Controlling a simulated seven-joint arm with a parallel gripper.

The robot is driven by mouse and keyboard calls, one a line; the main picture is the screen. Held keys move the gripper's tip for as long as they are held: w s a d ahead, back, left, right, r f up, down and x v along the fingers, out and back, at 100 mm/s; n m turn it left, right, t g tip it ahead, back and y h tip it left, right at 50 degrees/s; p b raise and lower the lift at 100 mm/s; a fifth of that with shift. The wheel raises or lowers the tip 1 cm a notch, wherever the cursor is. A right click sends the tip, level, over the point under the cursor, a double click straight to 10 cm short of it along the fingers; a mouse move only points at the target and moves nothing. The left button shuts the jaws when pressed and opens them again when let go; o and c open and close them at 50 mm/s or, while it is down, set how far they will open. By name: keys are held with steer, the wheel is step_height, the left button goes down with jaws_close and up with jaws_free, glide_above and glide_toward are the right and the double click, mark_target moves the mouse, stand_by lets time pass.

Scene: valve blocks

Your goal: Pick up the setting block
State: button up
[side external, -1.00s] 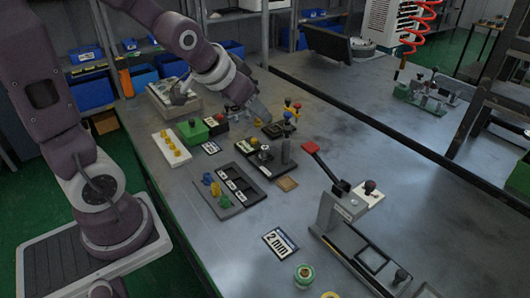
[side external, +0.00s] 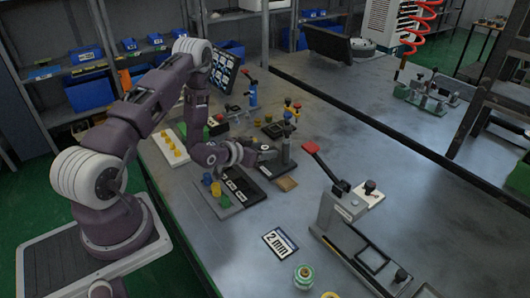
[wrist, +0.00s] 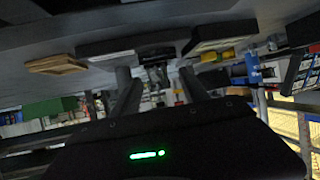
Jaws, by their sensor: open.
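No piece is clearly marked as the setting block, so I cannot tell which one it is. My gripper (side external: 270,153) is low over the bench, pointing right, beside a dark fixture with an upright grey post (side external: 286,152). In the wrist view my gripper's two fingers (wrist: 160,82) are spread apart. A small dark block (wrist: 155,55) shows beyond and between them; contact cannot be judged. My wrist and gripper hide much of the fixture in the side view.
A dark tray with labelled slots (side external: 262,196) lies just in front of my gripper. Yellow, blue and green pieces (side external: 216,189) stand beside it. A wooden tile (side external: 287,184) lies to the right. A red-handled clamp fixture (side external: 340,205) stands farther right. Bench around the "2 min" card (side external: 280,242) is largely clear.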

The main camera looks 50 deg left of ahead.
steer(key=shift+w+a+f, duration=0.1)
steer(key=shift+w+f, duration=0.15)
steer(key=shift+w, duration=0.2)
jaws_close()
steer(key=shift+r, duration=0.15)
